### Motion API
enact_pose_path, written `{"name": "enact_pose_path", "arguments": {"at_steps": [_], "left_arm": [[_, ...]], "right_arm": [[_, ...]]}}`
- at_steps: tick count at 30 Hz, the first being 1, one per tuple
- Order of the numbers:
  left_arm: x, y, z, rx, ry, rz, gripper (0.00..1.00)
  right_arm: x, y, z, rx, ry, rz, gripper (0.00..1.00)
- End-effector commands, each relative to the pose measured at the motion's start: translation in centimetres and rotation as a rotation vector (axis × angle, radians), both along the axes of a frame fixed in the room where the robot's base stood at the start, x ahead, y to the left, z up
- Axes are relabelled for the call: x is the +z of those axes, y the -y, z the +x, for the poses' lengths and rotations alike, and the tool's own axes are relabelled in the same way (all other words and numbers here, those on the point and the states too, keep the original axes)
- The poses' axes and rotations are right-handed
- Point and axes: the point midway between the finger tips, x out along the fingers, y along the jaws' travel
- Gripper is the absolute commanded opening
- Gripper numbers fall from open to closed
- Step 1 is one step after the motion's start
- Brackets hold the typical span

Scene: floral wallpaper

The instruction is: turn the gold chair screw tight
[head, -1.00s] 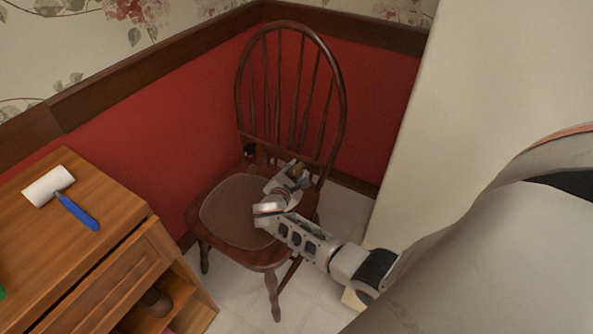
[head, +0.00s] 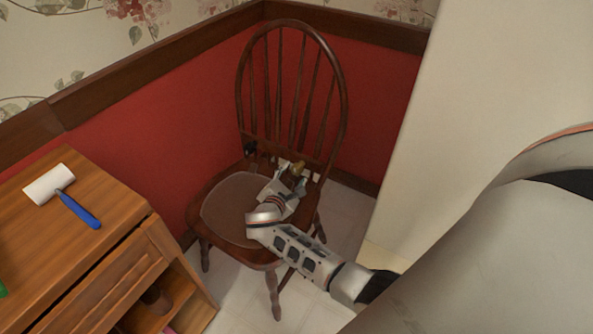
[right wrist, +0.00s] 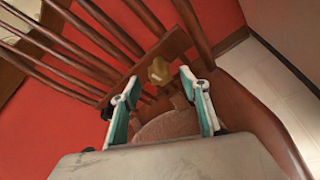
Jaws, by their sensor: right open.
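The gold screw (right wrist: 158,70) is at the back of the seat of the dark wooden chair (head: 341,105), by the foot of the backrest. It shows small in the head view (head: 298,168). My right gripper (right wrist: 160,78) is open. In the right wrist view its two teal-lined fingers stand apart, one on each side of the screw's line, with the screw just beyond or level with the tips. I cannot tell whether they touch it. In the head view the right gripper (head: 292,175) is over the rear of the seat. My left gripper is not in view.
A small black part (head: 250,149) sits at the left rear of the seat. A wooden cabinet (head: 110,215) at left bears a lint roller with a blue handle (head: 78,210). Red walls close in behind the chair; a pale panel (head: 480,90) stands at right.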

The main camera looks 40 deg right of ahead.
Motion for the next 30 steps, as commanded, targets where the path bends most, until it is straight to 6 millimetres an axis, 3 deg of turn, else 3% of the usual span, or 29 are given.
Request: {"name": "enact_pose_path", "arguments": {"at_steps": [6,12,30], "left_arm": [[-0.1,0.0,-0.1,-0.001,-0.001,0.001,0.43],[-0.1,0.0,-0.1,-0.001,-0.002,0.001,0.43],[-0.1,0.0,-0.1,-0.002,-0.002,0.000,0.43]], "right_arm": [[1.3,-3.4,-2.4,0.001,0.001,0.003,0.45],[2.0,-5.0,-3.6,0.001,0.000,0.001,0.45],[2.2,-5.4,-3.9,0.000,0.000,0.000,0.45]]}}
